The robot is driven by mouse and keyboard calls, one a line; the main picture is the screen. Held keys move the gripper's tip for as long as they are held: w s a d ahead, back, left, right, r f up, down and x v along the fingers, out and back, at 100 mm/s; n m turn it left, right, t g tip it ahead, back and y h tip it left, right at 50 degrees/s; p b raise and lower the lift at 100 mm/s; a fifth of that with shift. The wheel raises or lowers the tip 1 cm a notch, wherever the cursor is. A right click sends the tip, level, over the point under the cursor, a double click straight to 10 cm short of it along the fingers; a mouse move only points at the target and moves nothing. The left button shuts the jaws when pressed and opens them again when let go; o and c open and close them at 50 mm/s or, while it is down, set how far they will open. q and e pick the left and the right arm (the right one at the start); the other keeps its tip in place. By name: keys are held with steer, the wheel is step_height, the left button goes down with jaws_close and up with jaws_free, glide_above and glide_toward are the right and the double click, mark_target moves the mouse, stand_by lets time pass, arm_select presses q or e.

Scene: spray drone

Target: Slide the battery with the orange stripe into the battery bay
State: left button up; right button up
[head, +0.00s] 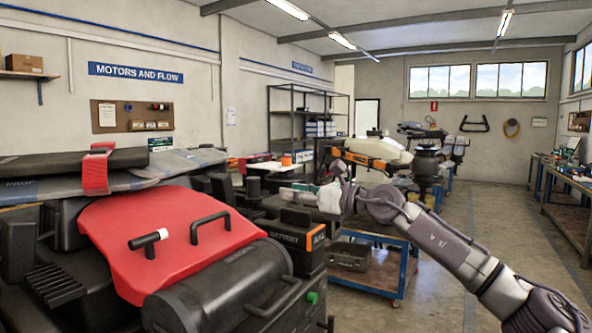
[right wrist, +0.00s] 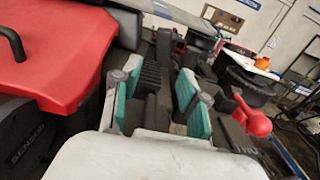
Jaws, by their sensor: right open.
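A black battery block (head: 298,226) with an orange label on its side stands at the right side of the drone (head: 165,240), below my right gripper. Whether it sits in a bay or only beside the drone I cannot tell, and no open battery bay shows clearly. My right gripper (head: 297,190) is open just above and behind the block. In the right wrist view its teal-padded fingers (right wrist: 157,90) are spread, with black ribbed parts beyond and between them. No orange stripe shows between them. My left gripper is not in view.
The drone's red cover (head: 160,235) with black handles fills the left foreground. A red knob (right wrist: 255,122) is right of the fingers in the wrist view. A blue-framed cart (head: 385,275) stands behind the arm. The floor at right is clear.

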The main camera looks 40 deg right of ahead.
steer(key=shift+r, duration=2.7)
